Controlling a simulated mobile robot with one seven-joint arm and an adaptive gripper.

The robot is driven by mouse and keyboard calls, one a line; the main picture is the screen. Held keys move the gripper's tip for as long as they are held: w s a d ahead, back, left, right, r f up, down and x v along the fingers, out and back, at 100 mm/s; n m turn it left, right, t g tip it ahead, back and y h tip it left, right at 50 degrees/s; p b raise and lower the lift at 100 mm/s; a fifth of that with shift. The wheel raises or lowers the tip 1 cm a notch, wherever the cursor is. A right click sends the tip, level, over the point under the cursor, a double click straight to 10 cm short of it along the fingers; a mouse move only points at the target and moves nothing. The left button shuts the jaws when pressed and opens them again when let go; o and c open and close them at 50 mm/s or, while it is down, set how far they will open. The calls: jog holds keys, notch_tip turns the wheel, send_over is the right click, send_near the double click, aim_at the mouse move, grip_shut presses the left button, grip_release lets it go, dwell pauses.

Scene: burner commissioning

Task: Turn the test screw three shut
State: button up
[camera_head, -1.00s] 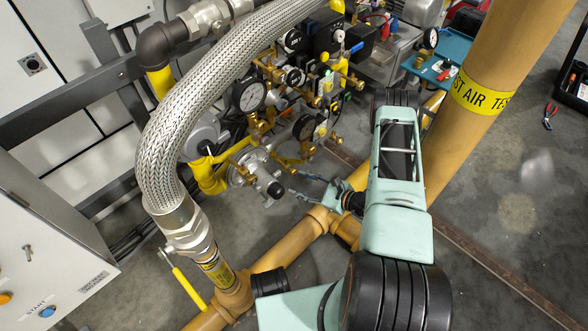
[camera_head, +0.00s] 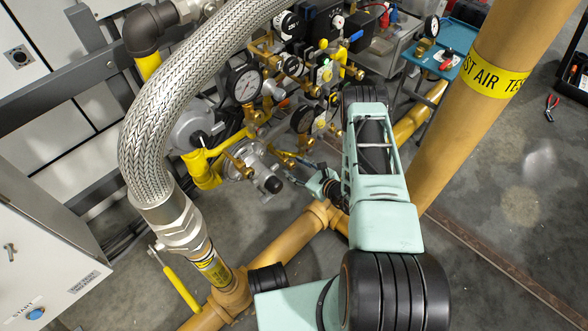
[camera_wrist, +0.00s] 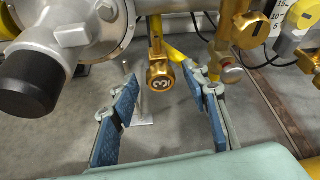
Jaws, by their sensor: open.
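The test screw three (camera_wrist: 160,78) is a brass knob with a "3" on its round end, hanging from a brass stem in the middle of the wrist view. My gripper (camera_wrist: 164,88) is open, with one blue-padded finger on each side of the screw. Clear gaps show between the pads and the knob, and no contact is visible. In the head view my gripper (camera_head: 292,168) is at the lower brass fittings, partly hidden by my arm. I cannot pick out the screw clearly there.
A silver regulator with a black cap (camera_wrist: 40,84) is close on the left of the wrist view. More brass fittings (camera_wrist: 236,30) crowd the right. In the head view a braided hose (camera_head: 150,130) arches at left, and a thick yellow pipe (camera_head: 285,238) runs below my gripper.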

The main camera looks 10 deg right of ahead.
jog(key=shift+w+a+f, duration=0.2)
jog(key=shift+w+a, duration=0.05)
jog(key=shift+w, duration=0.15)
jog(key=c, duration=1.2)
jog(key=shift+o, duration=0.2)
jog(key=shift+w+d+m+y, duration=0.1)
jog(key=shift+d+m+y, duration=0.1)
jog(key=shift+m+y, duration=0.35)
jog(key=shift+m+g+y, duration=0.45)
jog(key=shift+m+g, duration=0.15)
jog(key=shift+m, duration=0.35)
jog(key=o, duration=1.2)
jog(key=shift+c, duration=0.2)
jog(key=shift+r, duration=0.1)
